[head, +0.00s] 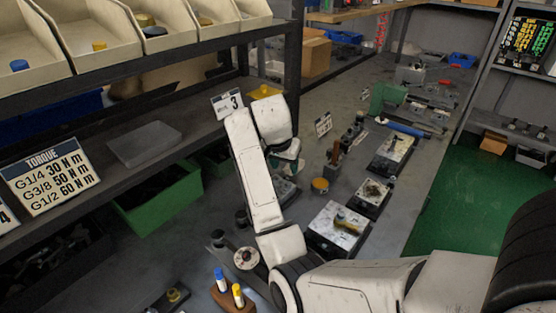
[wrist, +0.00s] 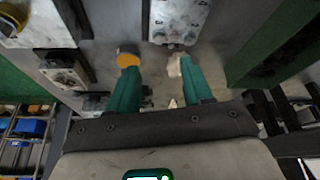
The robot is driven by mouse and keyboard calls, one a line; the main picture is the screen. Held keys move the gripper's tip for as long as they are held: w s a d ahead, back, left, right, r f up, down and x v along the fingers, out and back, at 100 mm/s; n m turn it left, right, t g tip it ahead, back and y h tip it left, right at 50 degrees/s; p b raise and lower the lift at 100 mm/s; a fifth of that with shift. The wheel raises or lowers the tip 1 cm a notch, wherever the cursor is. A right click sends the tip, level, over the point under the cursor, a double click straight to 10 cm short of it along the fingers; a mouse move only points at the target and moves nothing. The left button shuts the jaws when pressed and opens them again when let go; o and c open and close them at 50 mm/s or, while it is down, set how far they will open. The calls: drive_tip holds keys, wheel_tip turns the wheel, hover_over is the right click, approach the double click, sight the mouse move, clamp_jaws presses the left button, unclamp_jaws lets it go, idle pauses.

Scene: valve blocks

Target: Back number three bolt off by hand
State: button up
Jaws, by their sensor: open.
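A white sign with a 3 (head: 230,103) stands at the shelf edge, just behind my arm. My gripper (head: 292,168) is partly hidden behind my arm, over the bench beside a grey block (head: 284,190). In the wrist view my gripper (wrist: 155,65) has its two green fingers apart with nothing held between them. A grey metal block (wrist: 178,18) with several small bolt heads or holes lies ahead of the fingertips. A pale small piece (wrist: 174,67) shows at the right fingertip. I cannot tell which bolt is number three.
An orange round tin (head: 320,185) sits close to the gripper; it also shows by the left finger (wrist: 127,59). A white-topped block (head: 340,228) and several others line the bench. A green bin (head: 160,200) stands under the shelf. The green floor (head: 450,180) is clear.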

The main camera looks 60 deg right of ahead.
sight(289, 183)
drive_tip(key=x, duration=0.9)
drive_tip(key=shift+f, duration=0.3)
clamp_jaws()
drive_tip(key=n+t, duration=0.1)
drive_tip(key=n, duration=0.2)
drive_tip(key=n+t+y, duration=0.1)
drive_tip(key=n, duration=0.2)
drive_tip(key=shift+s+f, duration=0.1)
drive_tip(key=shift+s, duration=0.15)
drive_tip(key=n+t, duration=0.1)
drive_tip(key=n, duration=0.2)
drive_tip(key=n+y, duration=0.1)
drive_tip(key=n, duration=0.2)
drive_tip(key=shift+s+d+t+y, duration=0.2)
drive_tip(key=shift+t+y, duration=0.1)
drive_tip(key=shift+t, duration=0.1)
drive_tip(key=n+y, duration=0.1)
drive_tip(key=n, duration=0.3)
drive_tip(key=shift+d+n+y, duration=0.15)
drive_tip(key=shift+n+y, duration=0.15)
drive_tip(key=shift+y, duration=0.1)
drive_tip(key=n+y, duration=0.2)
drive_tip(key=n, duration=0.3)
drive_tip(key=shift+d, duration=0.1)
